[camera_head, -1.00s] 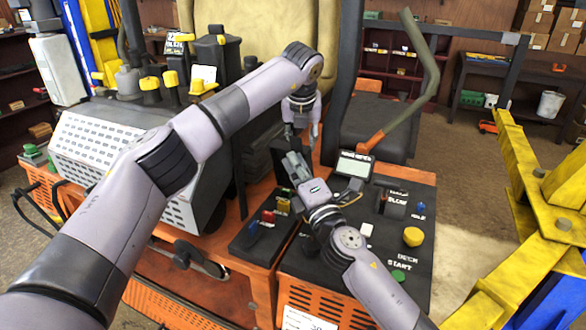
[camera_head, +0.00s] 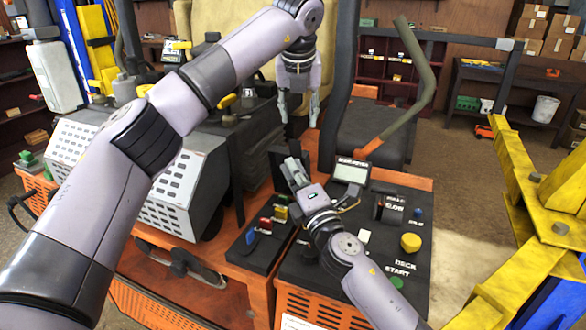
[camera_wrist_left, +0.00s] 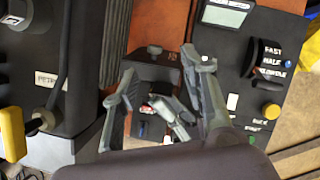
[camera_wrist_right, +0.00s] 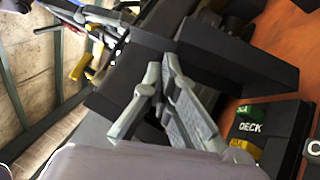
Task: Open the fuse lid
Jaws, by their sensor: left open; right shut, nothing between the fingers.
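The black fuse panel (camera_head: 247,252) on the orange console carries colored fuses, with a red fuse (camera_head: 265,223) and a blue fuse (camera_head: 250,236) uncovered. A dark plate (camera_wrist_right: 232,62) rises at its far end and looks like the fuse lid standing up; its hinge is not clear. My left gripper (camera_head: 298,108) is open, pointing down above the panel's far end. In the left wrist view, a dark block with a small grey knob (camera_wrist_left: 154,50) lies beyond its fingers. My right gripper (camera_head: 294,168) is shut and empty, low beside the plate; its fingertips (camera_wrist_right: 164,72) also show in the right wrist view.
A small display (camera_head: 350,172) and a control panel with a yellow knob (camera_head: 411,242) stand just right of my right gripper. A grey perforated box (camera_head: 168,190) is to the left. A bent lever (camera_head: 424,80) and yellow lift frame (camera_head: 525,180) are at right.

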